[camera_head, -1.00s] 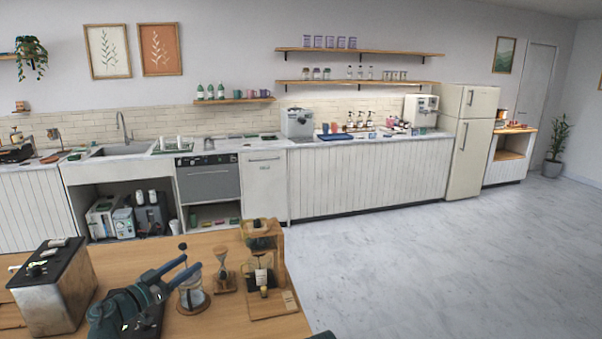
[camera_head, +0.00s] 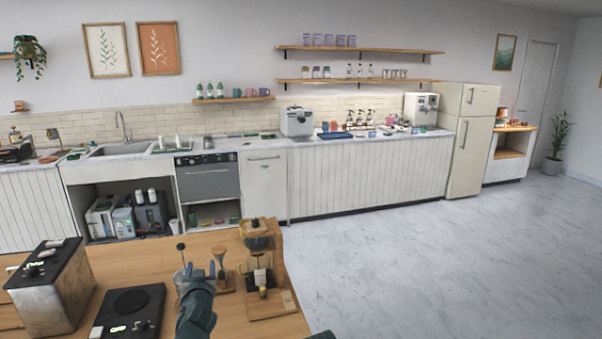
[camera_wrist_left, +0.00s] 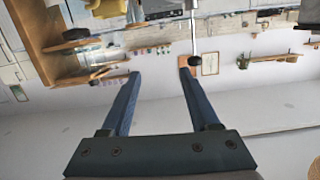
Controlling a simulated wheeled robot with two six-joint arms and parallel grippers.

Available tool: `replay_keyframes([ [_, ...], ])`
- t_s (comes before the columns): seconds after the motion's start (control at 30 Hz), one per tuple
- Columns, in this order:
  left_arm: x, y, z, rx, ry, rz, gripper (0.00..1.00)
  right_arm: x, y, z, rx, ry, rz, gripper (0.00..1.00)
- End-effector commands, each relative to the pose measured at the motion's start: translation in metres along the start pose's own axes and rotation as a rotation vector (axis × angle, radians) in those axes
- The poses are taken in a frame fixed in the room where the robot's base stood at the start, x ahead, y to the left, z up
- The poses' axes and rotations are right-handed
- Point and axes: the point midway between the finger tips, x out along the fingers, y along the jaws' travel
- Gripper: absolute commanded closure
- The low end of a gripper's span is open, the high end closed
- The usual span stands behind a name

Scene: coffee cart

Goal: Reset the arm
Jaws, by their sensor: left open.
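My left gripper (camera_head: 199,268) is over the wooden table (camera_head: 215,325) in the head view, with its blue fingers pointing up and away. It is open, and I see nothing between its fingers. In the left wrist view, the spread fingers (camera_wrist_left: 160,73) frame an upside-down view of the room. In the head view the gripper and forearm cover most of a glass press, whose dark plunger knob (camera_head: 181,246) shows above. I do not see my right gripper.
A wooden hourglass-shaped item (camera_head: 221,273) and a wooden pour-over stand (camera_head: 278,262) are close right of the gripper. A black scale (camera_head: 133,303) and a metal box (camera_head: 50,285) stand to the left. Open floor (camera_head: 440,270) lies to the right.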

Motion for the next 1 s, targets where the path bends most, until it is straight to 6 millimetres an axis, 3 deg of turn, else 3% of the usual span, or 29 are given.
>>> replay_keyframes([
  [0.17, -0.045, 0.04, 0.077, 0.069, -0.354, -0.06, 0.38, 0.0, 0.0, 0.0, 0.0, 0.0, 0.0, 0.5],
  [0.27, -0.087, 0.067, 0.123, 0.14, -0.586, -0.035, 0.38, 0.0, 0.0, 0.0, 0.0, 0.0, 0.0, 0.5],
  [0.4, -0.16, 0.104, 0.177, 0.266, -0.904, 0.069, 0.38, 0.0, 0.0, 0.0, 0.0, 0.0, 0.0, 0.5],
  [0.5, -0.212, 0.123, 0.201, 0.357, -1.091, 0.166, 0.38, 0.0, 0.0, 0.0, 0.0, 0.0, 0.0, 0.5],
  [0.6, -0.255, 0.136, 0.215, 0.434, -1.232, 0.257, 0.38, 0.0, 0.0, 0.0, 0.0, 0.0, 0.0, 0.5],
  [0.7, -0.285, 0.142, 0.222, 0.49, -1.326, 0.328, 0.38, 0.0, 0.0, 0.0, 0.0, 0.0, 0.0, 0.5],
  [0.83, -0.304, 0.146, 0.225, 0.527, -1.385, 0.376, 0.38, 0.0, 0.0, 0.0, 0.0, 0.0, 0.0, 0.5],
  [1.0, -0.307, 0.146, 0.225, 0.534, -1.397, 0.384, 0.38, 0.0, 0.0, 0.0, 0.0, 0.0, 0.0, 0.5],
])
